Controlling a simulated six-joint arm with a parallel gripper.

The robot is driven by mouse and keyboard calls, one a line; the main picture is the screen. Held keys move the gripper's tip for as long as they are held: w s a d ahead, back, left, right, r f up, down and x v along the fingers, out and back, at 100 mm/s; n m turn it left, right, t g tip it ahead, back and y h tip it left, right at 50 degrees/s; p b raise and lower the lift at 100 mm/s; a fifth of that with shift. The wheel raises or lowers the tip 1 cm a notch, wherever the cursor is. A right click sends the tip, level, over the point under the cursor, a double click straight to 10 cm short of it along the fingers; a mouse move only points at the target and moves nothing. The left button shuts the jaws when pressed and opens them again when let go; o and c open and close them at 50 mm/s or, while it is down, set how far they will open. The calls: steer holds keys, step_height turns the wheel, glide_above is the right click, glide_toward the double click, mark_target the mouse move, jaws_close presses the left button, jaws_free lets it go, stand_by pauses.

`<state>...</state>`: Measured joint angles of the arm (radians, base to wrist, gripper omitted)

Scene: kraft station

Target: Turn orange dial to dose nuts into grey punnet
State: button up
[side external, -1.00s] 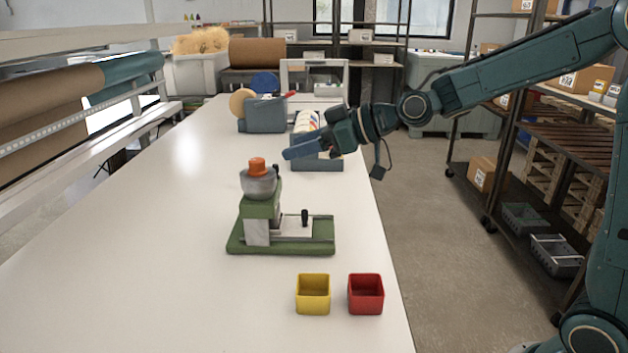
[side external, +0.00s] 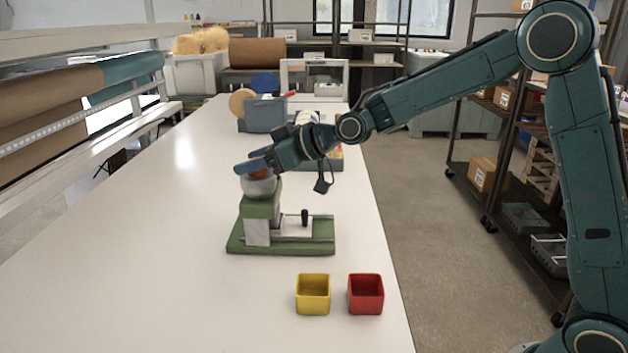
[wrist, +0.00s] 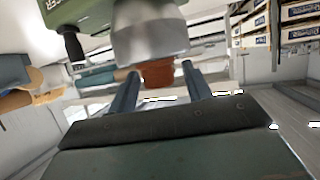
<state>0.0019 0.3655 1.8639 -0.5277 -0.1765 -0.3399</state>
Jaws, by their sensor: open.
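The orange dial (side external: 259,174) sits on top of the grey bowl-shaped hopper (side external: 258,187) of a green dispenser (side external: 262,208). My gripper (side external: 254,164) is at the dial's height, and its blue fingers partly hide the dial in the side view. In the wrist view the dial (wrist: 158,74) shows between the two spread fingers of my gripper (wrist: 160,72), with the hopper (wrist: 150,38) beside it. My gripper is open; I cannot tell whether a finger touches the dial. I cannot make out a grey punnet for sure.
A yellow box (side external: 313,295) and a red box (side external: 366,294) stand in front. A grey-blue bin (side external: 262,115) stands farther back. The table's left side is clear.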

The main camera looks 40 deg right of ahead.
steer(key=c, duration=1)
steer(key=shift+o, duration=0.2)
steer(key=shift+a+m+t+h, duration=0.1)
steer(key=shift+m+t+h, duration=0.3)
steer(key=shift+m+h, duration=0.3)
steer(key=shift+m+t+h, duration=0.3)
steer(key=shift+m+h, duration=0.8)
steer(key=shift+h, duration=0.2)
steer(key=shift+m+h, duration=2.2)
steer(key=shift+h, duration=0.3)
steer(key=m+g+h, duration=0.1)
steer(key=m+h, duration=0.2)
steer(key=h, duration=0.1)
steer(key=shift+m, duration=0.4)
steer(key=shift+d+f+m+g+h, duration=0.1)
steer(key=shift+d+m+g+h, duration=0.05)
steer(key=shift+m+g+h, duration=0.75)
steer(key=shift+d+m+g+h, duration=0.15)
steer(key=shift+m+g+h, duration=0.45)
steer(key=shift+m+h, duration=0.6)
steer(key=shift+g, duration=0.3)
